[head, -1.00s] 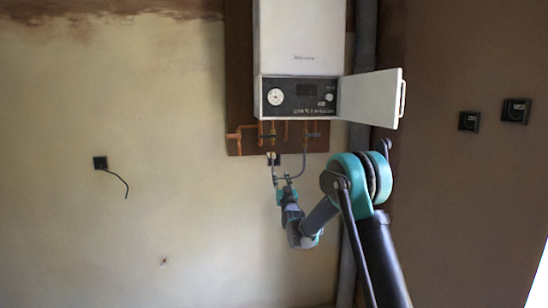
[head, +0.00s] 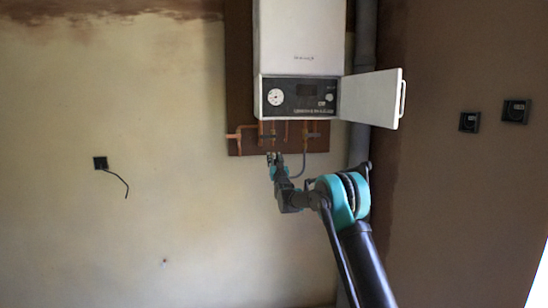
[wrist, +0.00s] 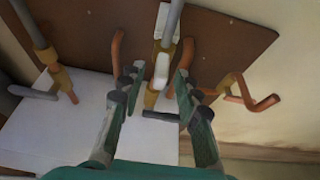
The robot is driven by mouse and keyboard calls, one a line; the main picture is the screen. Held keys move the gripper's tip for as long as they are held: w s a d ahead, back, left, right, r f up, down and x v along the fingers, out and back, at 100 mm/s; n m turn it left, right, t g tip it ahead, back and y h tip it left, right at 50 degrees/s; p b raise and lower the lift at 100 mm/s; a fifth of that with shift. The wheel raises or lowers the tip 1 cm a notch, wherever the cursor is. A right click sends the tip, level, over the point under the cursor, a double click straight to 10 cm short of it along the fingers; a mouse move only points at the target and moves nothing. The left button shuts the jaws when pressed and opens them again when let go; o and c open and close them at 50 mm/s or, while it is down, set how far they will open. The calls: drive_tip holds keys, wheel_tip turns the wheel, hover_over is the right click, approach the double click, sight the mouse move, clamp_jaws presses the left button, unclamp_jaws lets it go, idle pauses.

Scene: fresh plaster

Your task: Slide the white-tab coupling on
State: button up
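In the wrist view a white tab (wrist: 161,66) with brass-coloured fitting parts (wrist: 152,97) lies in line with a grey pipe (wrist: 173,22). It is between the two fingers of my gripper (wrist: 160,72). The fingers are apart, one on each side, with gaps to the fitting, so my gripper looks open. A dark bar (wrist: 160,116) crosses below the fitting. In the head view my gripper (head: 273,158) is just under the boiler's left copper pipes (head: 262,134); the coupling is too small or hidden to make out there.
The white boiler (head: 300,40) hangs on a brown board (head: 238,100), its door (head: 370,97) open to the right. Another grey pipe with brass collars (wrist: 46,57) and bent copper pipe (wrist: 250,97) flank my fingers. A curved grey hose (head: 303,165) hangs right of my gripper.

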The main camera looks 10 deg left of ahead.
drive_tip(key=shift+x, duration=0.9)
clamp_jaws()
